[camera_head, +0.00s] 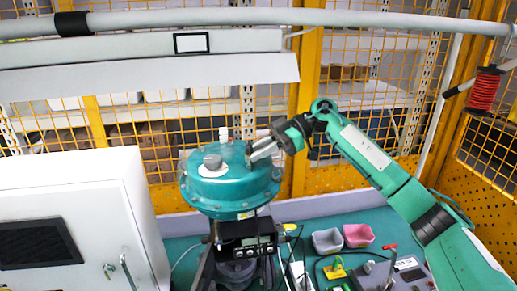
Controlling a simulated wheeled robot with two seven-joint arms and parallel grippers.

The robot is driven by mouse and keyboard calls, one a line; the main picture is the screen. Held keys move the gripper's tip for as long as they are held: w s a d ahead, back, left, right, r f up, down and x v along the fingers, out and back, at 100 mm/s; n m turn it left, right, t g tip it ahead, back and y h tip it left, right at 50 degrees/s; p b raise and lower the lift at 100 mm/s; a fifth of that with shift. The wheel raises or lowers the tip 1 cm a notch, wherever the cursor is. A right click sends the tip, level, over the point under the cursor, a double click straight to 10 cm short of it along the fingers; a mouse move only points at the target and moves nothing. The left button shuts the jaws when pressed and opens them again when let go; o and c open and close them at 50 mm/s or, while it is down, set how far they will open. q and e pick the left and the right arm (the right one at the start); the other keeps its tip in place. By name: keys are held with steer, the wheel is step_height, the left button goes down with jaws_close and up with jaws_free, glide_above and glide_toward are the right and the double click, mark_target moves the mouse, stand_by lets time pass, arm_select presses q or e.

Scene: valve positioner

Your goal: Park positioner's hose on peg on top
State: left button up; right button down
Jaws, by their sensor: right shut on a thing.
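The teal valve actuator (232,186) stands upright left of centre, a domed drum with bolts around its rim. A grey cap (212,163) and a short white upright post (223,134) show on its top; I cannot tell which part is the peg. The positioner (252,246), a dark box with a small display, sits below the drum. My right gripper (257,152) comes in from the right and is shut at the drum's upper right edge. What it grips, seemingly the hose, is too small to make out, and the hose's run is unclear. My left gripper is out of view.
A white cabinet (75,215) fills the lower left. A grey bin (327,241) and a pink bin (358,235) stand on the green bench (300,222), with instruments at its front right. Yellow mesh fencing is behind; a grey pipe (250,17) crosses above.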

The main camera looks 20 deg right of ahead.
stand_by(0.7)
steer(key=shift+p, duration=0.45)
steer(key=shift+f, duration=0.6)
steer(key=c, duration=1.3)
jaws_free()
steer(key=shift+o, duration=0.2)
